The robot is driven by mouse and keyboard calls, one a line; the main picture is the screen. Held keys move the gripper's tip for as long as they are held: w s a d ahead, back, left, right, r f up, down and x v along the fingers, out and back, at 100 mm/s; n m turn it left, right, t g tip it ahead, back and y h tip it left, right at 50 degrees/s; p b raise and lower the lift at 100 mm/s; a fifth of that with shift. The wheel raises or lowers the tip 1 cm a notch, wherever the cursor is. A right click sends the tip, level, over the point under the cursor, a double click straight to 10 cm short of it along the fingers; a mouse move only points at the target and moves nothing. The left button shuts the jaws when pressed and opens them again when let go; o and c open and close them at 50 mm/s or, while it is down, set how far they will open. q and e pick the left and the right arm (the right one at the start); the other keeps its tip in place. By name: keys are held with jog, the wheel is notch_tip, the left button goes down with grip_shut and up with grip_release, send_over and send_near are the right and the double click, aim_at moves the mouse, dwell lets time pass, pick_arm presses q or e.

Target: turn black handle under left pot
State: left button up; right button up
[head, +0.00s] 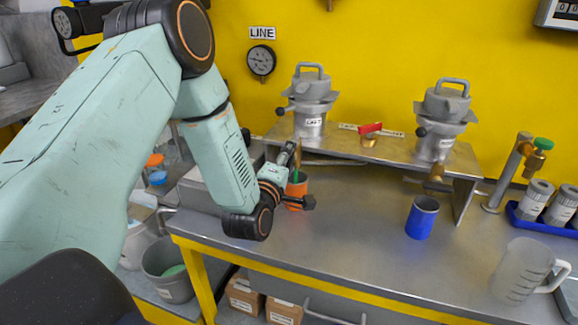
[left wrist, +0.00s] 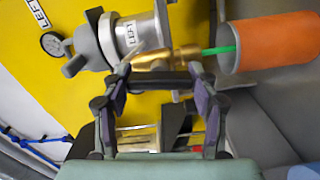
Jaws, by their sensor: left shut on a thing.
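The left pot (head: 310,101), a grey metal vessel labelled LEFT, sits on the raised metal shelf; it also shows in the left wrist view (left wrist: 137,34). A brass tap (left wrist: 165,57) comes out beneath it. The black handle (left wrist: 160,80) is a dark bar at the tap. My left gripper (left wrist: 161,76) is shut on the handle, a finger at each end. A green stream (left wrist: 219,50) runs from the tap into the orange cup (left wrist: 272,42), which also stands under the left pot in the head view (head: 297,190), partly hidden by my gripper. My right gripper is out of view.
A right pot (head: 440,115) with a brass tap (head: 434,181) shares the shelf (head: 385,152). A red-handled valve (head: 370,130) sits between the pots. A blue cup (head: 422,217) and a clear jug (head: 520,272) stand on the bench (head: 345,238). The bench's front middle is clear.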

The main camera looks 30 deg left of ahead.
pick_arm(q)
jog(key=shift+n+b, duration=0.65)
jog(key=shift+n, duration=0.25)
jog(key=o, duration=1.2)
jog(key=shift+c, duration=0.2)
jog(key=shift+s, duration=0.15)
jog(key=v, duration=1.1)
jog(key=shift+s, duration=0.4)
jog(key=shift+w+f, duration=0.1)
